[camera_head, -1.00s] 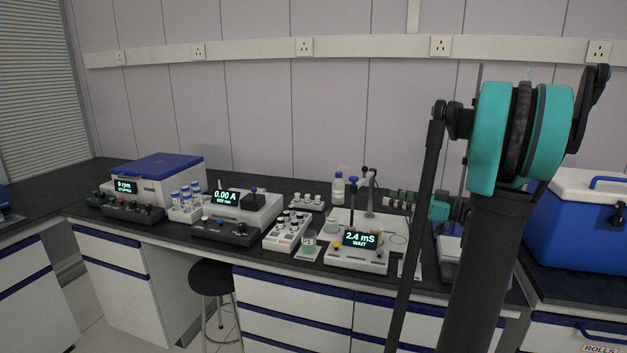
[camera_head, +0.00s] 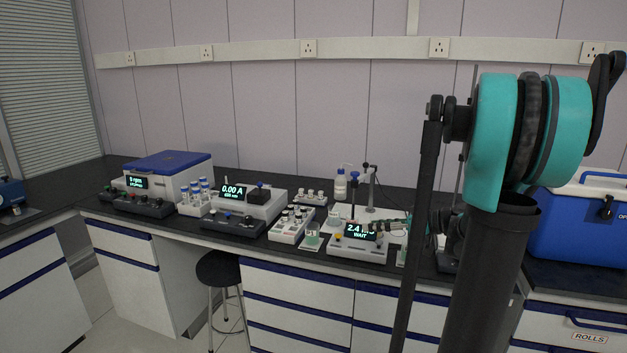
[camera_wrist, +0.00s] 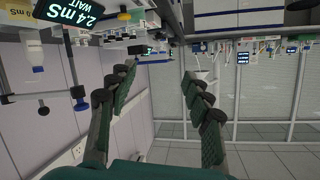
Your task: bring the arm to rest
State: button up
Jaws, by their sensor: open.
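My arm stands at the right of the head view, with its teal joint (camera_head: 497,140) raised and a dark link coming down. My gripper (camera_head: 364,226) is over the bench in front of the conductivity meter (camera_head: 345,245), whose display reads 2.4 and WAIT, partly covered by the fingers. In the wrist view my gripper (camera_wrist: 158,78) has its two fingers spread wide with nothing between them. That view is turned over, with the meter display (camera_wrist: 75,10) at top left. Whether the fingers touch the meter cannot be told.
The bench holds a centrifuge (camera_head: 168,176), a photometer (camera_head: 250,204) reading 0.00 A, a vial rack (camera_head: 291,227), a probe stand (camera_head: 371,190) and a white bottle (camera_head: 340,186). A blue cooler (camera_head: 575,230) stands at right. A stool (camera_head: 218,268) stands in front of the bench.

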jog(key=s+a+f+m+g+h, duration=0.3)
jog(key=s+a+f+m+h, duration=0.15)
jog(key=s+f, duration=0.55)
jog(key=s+d+f+m+h, duration=0.4)
jog(key=s+d+f+h, duration=0.1)
jog(key=s+f+h, duration=0.3)
jog(key=shift+s+d+f, duration=0.25)
jog(key=shift+s+f, duration=0.2)
jog(key=shift+s, duration=0.8)
